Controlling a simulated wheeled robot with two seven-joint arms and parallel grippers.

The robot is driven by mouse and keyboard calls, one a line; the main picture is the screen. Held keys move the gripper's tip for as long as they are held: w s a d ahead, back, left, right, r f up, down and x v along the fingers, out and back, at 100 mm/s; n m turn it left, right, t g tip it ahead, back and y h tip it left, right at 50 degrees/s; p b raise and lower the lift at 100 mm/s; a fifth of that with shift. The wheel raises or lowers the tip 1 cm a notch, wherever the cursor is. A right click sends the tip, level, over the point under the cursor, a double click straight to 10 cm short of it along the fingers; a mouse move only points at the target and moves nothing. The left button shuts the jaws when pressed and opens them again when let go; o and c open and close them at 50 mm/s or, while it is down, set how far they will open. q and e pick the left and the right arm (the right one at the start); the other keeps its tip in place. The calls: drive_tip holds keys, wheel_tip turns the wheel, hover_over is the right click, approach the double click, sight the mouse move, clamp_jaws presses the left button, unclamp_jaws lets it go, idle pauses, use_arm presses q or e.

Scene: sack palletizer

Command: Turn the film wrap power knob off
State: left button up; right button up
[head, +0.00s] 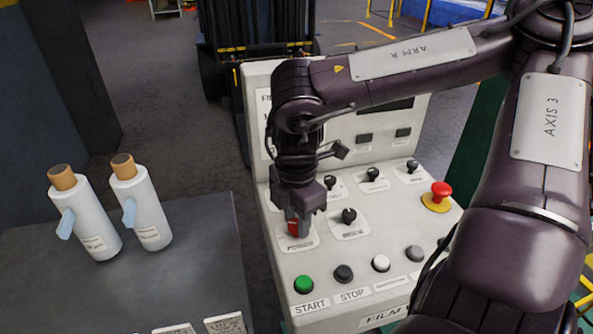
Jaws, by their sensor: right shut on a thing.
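The film wrap control panel (338,289) stands in the middle of the head view, with its sloped face toward me. My right gripper (296,226) points down over the left part of the panel and is shut on a red knob (293,228). The knob's label below it is partly readable and seems to say POWER. The gripper hides much of the knob, so I cannot tell its exact setting. My left gripper is not in the view.
A black knob (349,215) sits just right of the red one, with more small switches (373,174) behind. A green START button (304,284), a black STOP button (344,273) and a red emergency button (441,190) are nearby. Two white bottles (148,212) stand on a grey table (205,225) at left.

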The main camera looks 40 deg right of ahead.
drive_tip(key=n+b, duration=0.1)
drive_tip(key=n, duration=0.3)
drive_tip(key=shift+n, duration=0.4)
idle(0.4)
drive_tip(key=o, duration=1)
wheel_tip(320, 180, up, 8)
drive_tip(key=shift+f, duration=0.1)
